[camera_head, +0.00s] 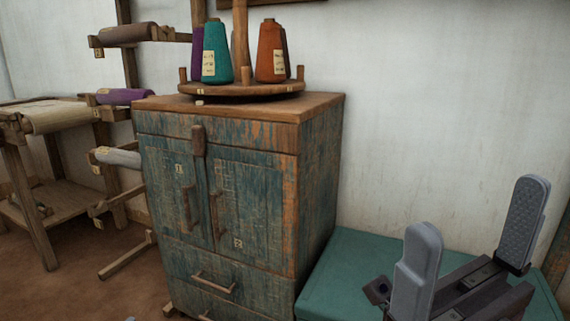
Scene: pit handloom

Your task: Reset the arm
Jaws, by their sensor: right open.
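My right gripper (470,245) shows at the lower right. Its two grey padded fingers stand wide apart and point up, with nothing between them. It is in front of a teal-topped box or chest (345,262) and touches nothing that I can see. My left gripper is not in the head view.
A worn blue-green cabinet (318,180) with shut doors and drawers stands at the centre. A round wooden stand (245,90) on it holds thread cones, one teal (217,50), one orange (270,50). A roll rack (128,60) and wooden frame (38,200) stand left.

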